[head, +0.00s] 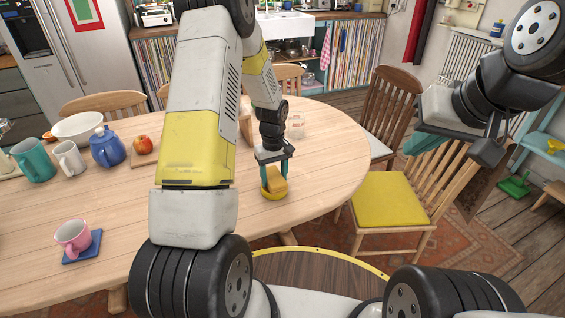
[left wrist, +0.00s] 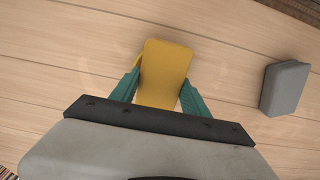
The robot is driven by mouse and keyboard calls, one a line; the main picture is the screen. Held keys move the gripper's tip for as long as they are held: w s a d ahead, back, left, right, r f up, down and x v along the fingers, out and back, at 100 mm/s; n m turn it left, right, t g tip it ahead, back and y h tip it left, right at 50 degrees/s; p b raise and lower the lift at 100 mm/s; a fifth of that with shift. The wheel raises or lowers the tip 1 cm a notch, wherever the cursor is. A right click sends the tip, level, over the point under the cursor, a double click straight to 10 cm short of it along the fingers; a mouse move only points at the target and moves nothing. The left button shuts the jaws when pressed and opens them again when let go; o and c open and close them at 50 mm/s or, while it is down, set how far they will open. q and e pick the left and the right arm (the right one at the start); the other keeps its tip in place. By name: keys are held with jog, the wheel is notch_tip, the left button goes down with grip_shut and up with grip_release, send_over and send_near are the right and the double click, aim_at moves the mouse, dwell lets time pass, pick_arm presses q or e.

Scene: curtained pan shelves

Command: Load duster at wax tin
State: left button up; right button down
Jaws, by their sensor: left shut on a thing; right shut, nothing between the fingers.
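My left gripper (head: 274,168) is shut on a yellow, block-like duster (head: 277,186) near the front right edge of the wooden table. In the left wrist view the duster (left wrist: 165,72) sits between the teal fingers (left wrist: 158,92). A round yellow thing, probably the wax tin (head: 271,196), shows directly under the duster; the duster hides most of it. I cannot tell whether the two touch. My right gripper (head: 428,143) is shut and empty, out to the right above the yellow-seated chair.
A grey block (left wrist: 286,88) lies on the table right of the duster in the left wrist view. A blue teapot (head: 107,146), bowl (head: 78,128) and teal jug (head: 34,160) stand further left. A yellow-seated chair (head: 388,199) is at right.

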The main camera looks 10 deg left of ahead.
pick_arm(q)
jog(key=shift+r, duration=3.2)
